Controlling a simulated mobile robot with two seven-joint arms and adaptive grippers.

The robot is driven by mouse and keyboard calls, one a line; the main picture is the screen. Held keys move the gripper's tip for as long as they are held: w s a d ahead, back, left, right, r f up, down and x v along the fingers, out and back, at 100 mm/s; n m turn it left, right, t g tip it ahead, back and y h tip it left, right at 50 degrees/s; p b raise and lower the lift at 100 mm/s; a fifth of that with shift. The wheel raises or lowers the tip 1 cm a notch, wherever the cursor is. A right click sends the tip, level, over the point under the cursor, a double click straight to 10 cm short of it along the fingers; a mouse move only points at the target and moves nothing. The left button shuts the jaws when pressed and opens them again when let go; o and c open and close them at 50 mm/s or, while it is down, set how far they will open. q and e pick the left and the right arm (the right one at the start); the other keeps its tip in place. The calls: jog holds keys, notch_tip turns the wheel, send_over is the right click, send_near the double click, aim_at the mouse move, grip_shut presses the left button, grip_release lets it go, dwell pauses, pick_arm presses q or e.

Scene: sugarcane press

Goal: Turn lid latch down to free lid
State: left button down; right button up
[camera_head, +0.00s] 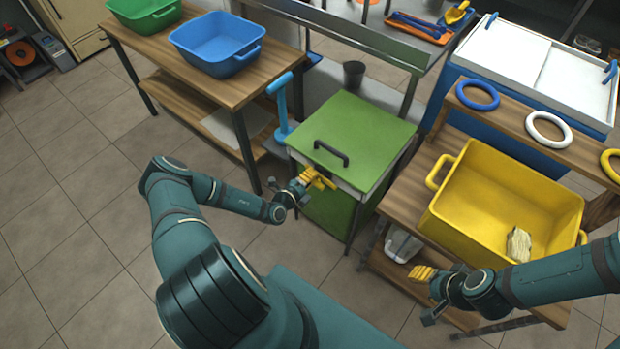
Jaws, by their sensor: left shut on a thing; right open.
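The green press box has a flat green lid (355,128) that lies closed on it, with a black handle (331,153) near the front. A yellow latch (322,181) sits at the lid's front edge. My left gripper (309,179) is shut on the latch, and its fingers partly hide it, so its exact angle is hard to tell. My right gripper (424,288) is open and empty, low in front of the wooden table at the right, apart from the press.
A yellow bin (470,205) with a pale piece (518,245) inside stands on the right table. A light blue lever (281,105) rises beside the press at left. Blue (215,48) and green (140,12) bins stand on the left table. Tiled floor at left is free.

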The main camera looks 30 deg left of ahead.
pick_arm(q)
jog(key=shift+f+n+h, duration=0.25)
jog(key=shift+n+h, duration=0.05)
jog(key=shift+n, duration=0.4)
jog(key=shift+d+b, duration=0.1)
jog(key=shift+b, duration=0.2)
jog(key=c, duration=0.9)
grip_release()
jog(key=shift+o, duration=0.2)
jog(key=shift+s, duration=0.1)
jog(key=v, duration=1.2)
jog(key=shift+r, duration=0.1)
